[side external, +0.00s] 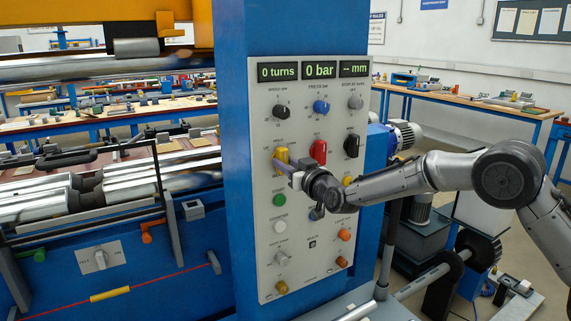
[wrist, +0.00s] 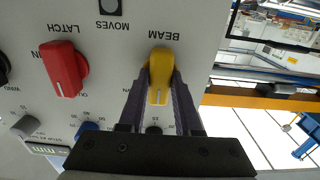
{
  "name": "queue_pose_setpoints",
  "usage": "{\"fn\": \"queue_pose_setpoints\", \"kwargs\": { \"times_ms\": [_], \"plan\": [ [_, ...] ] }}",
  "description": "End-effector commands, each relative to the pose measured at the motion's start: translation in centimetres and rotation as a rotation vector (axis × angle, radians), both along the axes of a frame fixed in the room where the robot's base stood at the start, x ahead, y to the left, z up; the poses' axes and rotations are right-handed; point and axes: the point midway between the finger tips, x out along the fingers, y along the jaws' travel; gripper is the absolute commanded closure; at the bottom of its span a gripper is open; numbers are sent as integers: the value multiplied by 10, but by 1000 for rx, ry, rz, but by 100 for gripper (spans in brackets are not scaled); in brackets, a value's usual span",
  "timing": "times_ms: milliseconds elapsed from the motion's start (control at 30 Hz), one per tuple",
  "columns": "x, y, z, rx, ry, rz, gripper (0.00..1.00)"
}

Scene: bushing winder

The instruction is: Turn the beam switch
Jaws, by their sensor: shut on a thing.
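The beam switch is a yellow knob (wrist: 160,66) under the label BEAM in the wrist view. Its white pointer line points toward the bottom of that picture. In the side external view the yellow knob (side external: 281,154) is at the left of the grey panel (side external: 300,235). My gripper (wrist: 160,80) is shut on the knob, with one dark finger on each side of it. In the side view my gripper (side external: 279,164) reaches the knob from the lower right, and its fingers partly hide it.
A red LATCH knob (wrist: 65,70) sits beside the beam switch; it also shows in the side view (side external: 318,150). A black knob (side external: 351,145) is farther right. A green button (side external: 279,200) and several other controls lie below. Displays at the top read 0 turns and 0 bar.

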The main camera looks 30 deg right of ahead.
Motion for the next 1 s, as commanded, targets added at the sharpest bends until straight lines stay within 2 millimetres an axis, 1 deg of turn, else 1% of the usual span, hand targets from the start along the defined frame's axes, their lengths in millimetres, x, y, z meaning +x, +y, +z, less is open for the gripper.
{"fn": "queue_pose_setpoints", "kwargs": {
  "times_ms": [300,333,467,500,833,933,1000],
  "plan": [
    [0,0,1,1,-1,0,100],
    [0,0,1,1,-1,0,64],
    [0,0,1,1,-1,0,41],
    [0,0,1,1,-1,0,38],
    [-2,0,0,0,0,0,38],
    [-10,0,1,0,0,0,38],
    [-20,0,1,0,0,1,38]
  ]
}}
